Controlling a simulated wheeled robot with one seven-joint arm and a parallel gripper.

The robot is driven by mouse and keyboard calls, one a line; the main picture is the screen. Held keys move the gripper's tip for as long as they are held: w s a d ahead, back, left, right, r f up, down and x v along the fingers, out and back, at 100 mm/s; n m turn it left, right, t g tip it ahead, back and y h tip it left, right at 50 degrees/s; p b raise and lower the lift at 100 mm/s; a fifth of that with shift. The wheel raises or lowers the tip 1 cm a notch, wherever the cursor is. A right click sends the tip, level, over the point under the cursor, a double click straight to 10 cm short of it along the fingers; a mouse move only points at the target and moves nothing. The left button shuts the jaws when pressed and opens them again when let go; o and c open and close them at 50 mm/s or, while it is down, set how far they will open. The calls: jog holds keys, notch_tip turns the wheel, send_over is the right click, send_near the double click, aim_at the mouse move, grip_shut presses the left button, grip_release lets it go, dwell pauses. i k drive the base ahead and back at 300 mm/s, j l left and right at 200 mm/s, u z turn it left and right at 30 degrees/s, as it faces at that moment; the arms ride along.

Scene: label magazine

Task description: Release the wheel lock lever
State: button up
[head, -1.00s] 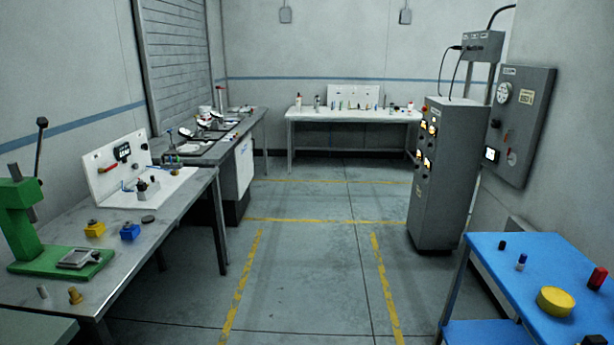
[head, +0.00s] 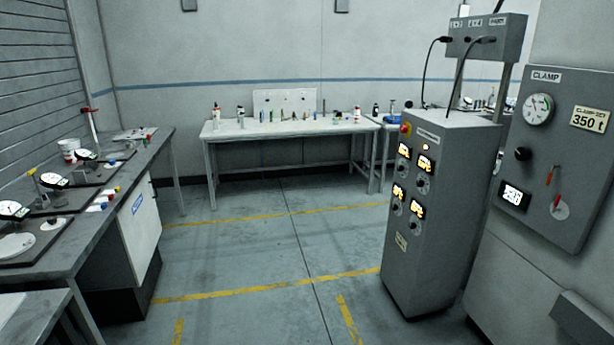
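I cannot make out a lever marked as the wheel lock lever. A grey wall panel labelled CLAMP (head: 583,185) at the right carries a dial gauge (head: 538,109), a black knob (head: 523,154) and a small lit display (head: 512,196). It also carries a red-handled lever (head: 557,202) by a pale round plate, and a "350 t" label. A grey control cabinet (head: 437,240) with several lit displays stands left of the panel. A red-handled upright (head: 90,118) stands on the left bench. My gripper is not in view.
A grey bench (head: 70,242) with dial instruments runs along the left. A white table (head: 222,132) with several small items stands at the back. The floor between bench and cabinet is clear, with yellow lines. A grey box juts out at the lower right.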

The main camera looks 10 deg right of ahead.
aim_at(550, 178)
jog(key=i+z, duration=0.3)
jog(key=i, duration=0.2)
jog(key=i+z, duration=0.35)
jog(key=i+j+z, duration=0.3)
jog(key=i, duration=0.3)
jog(key=i+l+z, duration=0.3)
jog(key=i+z, duration=0.2)
jog(key=i+l+z, duration=0.2)
jog(key=i+z, duration=0.25)
jog(key=i+l, duration=0.25)
jog(key=l, duration=0.15)
jog(key=i+l+z, duration=0.1)
jog(key=i+l, duration=0.15)
jog(key=l, duration=0.15)
